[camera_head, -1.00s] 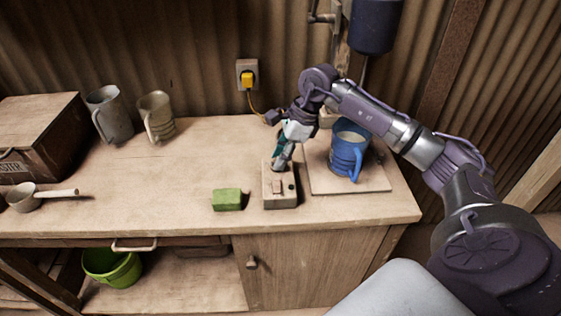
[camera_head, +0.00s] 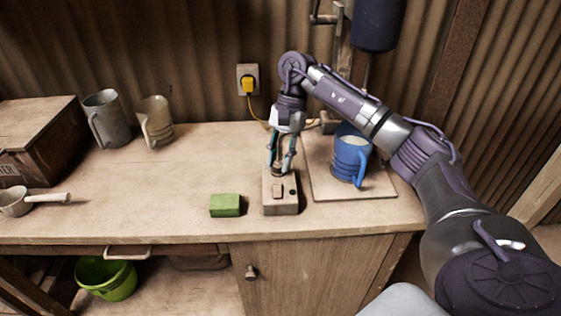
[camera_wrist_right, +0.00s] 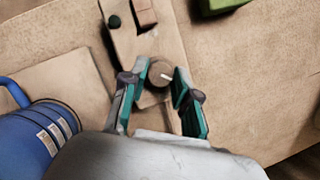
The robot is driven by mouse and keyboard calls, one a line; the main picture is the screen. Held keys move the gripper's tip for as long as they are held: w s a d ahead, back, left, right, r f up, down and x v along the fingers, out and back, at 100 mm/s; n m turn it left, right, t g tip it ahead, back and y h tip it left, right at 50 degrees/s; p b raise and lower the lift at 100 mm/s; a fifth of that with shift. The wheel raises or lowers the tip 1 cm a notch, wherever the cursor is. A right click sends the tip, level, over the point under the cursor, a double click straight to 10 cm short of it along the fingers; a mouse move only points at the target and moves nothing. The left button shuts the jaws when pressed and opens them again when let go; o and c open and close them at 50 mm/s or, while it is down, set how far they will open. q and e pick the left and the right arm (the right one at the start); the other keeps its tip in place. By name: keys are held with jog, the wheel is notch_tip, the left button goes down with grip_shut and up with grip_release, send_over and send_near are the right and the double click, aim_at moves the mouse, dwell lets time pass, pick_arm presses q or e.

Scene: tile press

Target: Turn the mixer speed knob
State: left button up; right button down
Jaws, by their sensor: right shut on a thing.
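The control box (camera_head: 281,207) is a small beige block near the front of the bench. Its round knob (camera_wrist_right: 160,73), brown with a white pointer mark, is at the far end of the box's top. My right gripper (camera_head: 279,170) points down over that end, and its teal-padded fingers are shut on the knob, one on each side. The fingers also show in the right wrist view (camera_wrist_right: 159,84), where the white mark points to the right. In the head view the fingers partly cover the knob. My left gripper is not in view.
A blue mug or jug (camera_head: 349,152) stands on a board (camera_head: 318,186) right of the box. A green block (camera_head: 225,205) lies close on the left. A yellow plug (camera_head: 248,84) with a cable is on the wall. The bench's middle left is clear.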

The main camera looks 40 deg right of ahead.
jog(key=shift+w+n+g+h+b, duration=0.1)
jog(key=shift+n+g+h+b, duration=0.2)
jog(key=shift+n, duration=0.8)
jog(key=c, duration=0.9)
grip_release()
jog(key=shift+v, duration=3.7)
jog(key=shift+a+f, duration=0.1)
